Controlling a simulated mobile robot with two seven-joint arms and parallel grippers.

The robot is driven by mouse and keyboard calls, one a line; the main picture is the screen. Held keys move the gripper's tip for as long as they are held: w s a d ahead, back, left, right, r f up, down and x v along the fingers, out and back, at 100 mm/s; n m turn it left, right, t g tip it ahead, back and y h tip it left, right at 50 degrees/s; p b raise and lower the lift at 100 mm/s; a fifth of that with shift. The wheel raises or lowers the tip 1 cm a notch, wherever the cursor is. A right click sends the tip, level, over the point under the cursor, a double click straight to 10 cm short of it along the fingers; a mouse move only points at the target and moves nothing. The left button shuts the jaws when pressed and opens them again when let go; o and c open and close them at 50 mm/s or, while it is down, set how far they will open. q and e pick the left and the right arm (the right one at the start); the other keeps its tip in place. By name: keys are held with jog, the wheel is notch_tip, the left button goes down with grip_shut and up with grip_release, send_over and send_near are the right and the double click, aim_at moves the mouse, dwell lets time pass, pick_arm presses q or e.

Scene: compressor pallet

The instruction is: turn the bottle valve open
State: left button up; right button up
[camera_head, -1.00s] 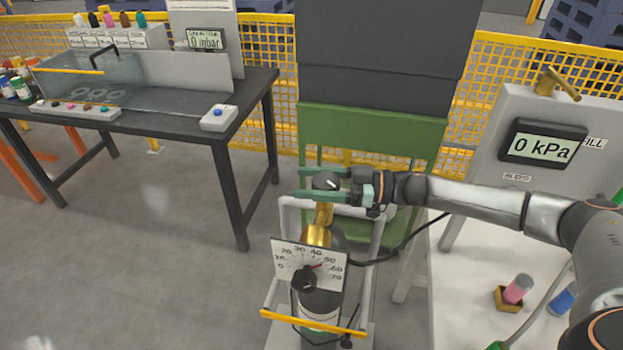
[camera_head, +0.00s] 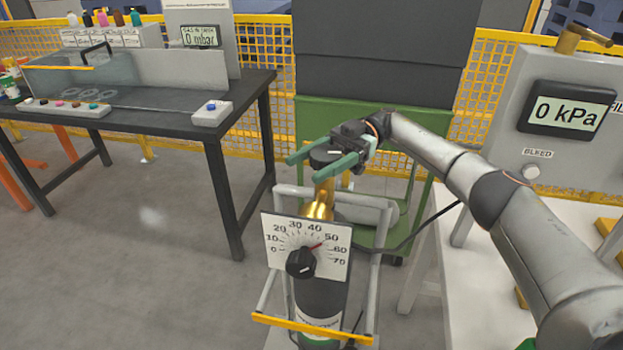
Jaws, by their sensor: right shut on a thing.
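The gas bottle (camera_head: 320,289) stands upright in a grey trolley in the middle of the view, with a brass neck (camera_head: 322,200) at its top. The bottle valve (camera_head: 325,155) is a dark round knob above the brass. My right gripper (camera_head: 322,158) comes in from the right, its green fingers on either side of the knob and shut on it. A white dial plate (camera_head: 331,237) marked 0 to 70 with a black knob (camera_head: 300,263) is in front of the bottle; its red pointer is near 50. My left gripper is not in view.
A black bench (camera_head: 150,115) with a gauge reading 0 mbar stands at the left. A grey panel (camera_head: 506,130) reading 0 kPa stands on a white table at the right. A green cart (camera_head: 390,115) is behind the bottle. A dark hose (camera_head: 430,229) runs right from the bottle.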

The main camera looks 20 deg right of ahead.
aim_at(314, 148)
jog(key=shift+s+n+g+h+b, duration=0.1)
jog(key=shift+n+g+h+b, duration=0.3)
jog(key=shift+n+g+b, duration=0.4)
jog(key=o, duration=1.4)
jog(key=shift+c, duration=0.2)
jog(key=shift+r, duration=0.6)
jog(key=shift+s+r+p, duration=0.2)
jog(key=shift+r+p, duration=0.2)
jog(key=shift+r, duration=0.8)
jog(key=s+a+r, duration=0.2)
jog(key=s+r, duration=0.2)
jog(key=s, duration=0.2)
jog(key=s+a+r+p, duration=0.1)
jog(key=s+a+r, duration=0.2)
jog(key=s+r, duration=0.2)
jog(key=shift+s+a+r, duration=0.25)
jog(key=shift+s+a, duration=0.05)
jog(key=shift+s, duration=0.5)
